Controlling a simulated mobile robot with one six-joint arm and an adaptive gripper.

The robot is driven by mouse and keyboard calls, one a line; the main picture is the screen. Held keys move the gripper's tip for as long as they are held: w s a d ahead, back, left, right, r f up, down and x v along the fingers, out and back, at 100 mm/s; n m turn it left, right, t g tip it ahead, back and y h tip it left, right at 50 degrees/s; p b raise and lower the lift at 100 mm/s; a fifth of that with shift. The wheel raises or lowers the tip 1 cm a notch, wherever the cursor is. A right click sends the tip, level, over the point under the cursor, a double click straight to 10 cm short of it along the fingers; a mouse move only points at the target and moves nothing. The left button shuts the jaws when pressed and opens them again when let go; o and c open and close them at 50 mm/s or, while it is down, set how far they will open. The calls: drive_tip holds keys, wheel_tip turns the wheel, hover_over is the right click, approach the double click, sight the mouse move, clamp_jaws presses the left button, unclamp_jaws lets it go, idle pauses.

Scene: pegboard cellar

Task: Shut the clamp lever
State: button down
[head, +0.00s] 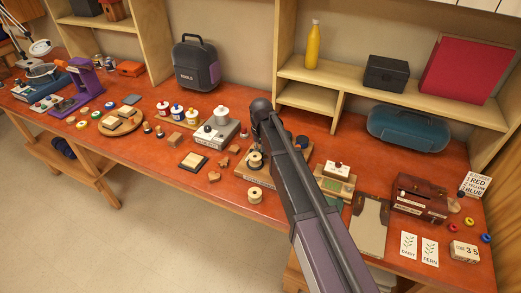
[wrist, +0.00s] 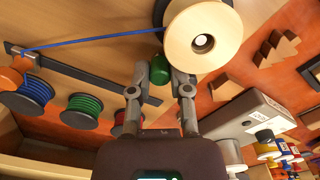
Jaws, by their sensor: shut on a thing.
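My gripper (wrist: 160,72) shows in the wrist view, its two fingers closed on a small green knob (wrist: 160,69). The knob sits beside a large pale wooden spool (wrist: 203,37). I cannot clearly make out the clamp lever's body or how far it stands open; the fingers and spool hide what is under the knob. A blue strand (wrist: 90,40) runs from the spool to a small fitting at the left end of a dark strip (wrist: 75,72). In the head view my arm hides most of the gripper, near a spool (head: 255,160).
Spools of blue (wrist: 30,92), green (wrist: 83,107) and red wire lie close left of the fingers in the wrist view. A grey box (wrist: 237,113) is at the right.

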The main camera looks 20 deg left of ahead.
drive_tip(key=shift+s, duration=0.1)
drive_tip(key=c, duration=0.6)
unclamp_jaws()
drive_tip(key=shift+o, duration=0.2)
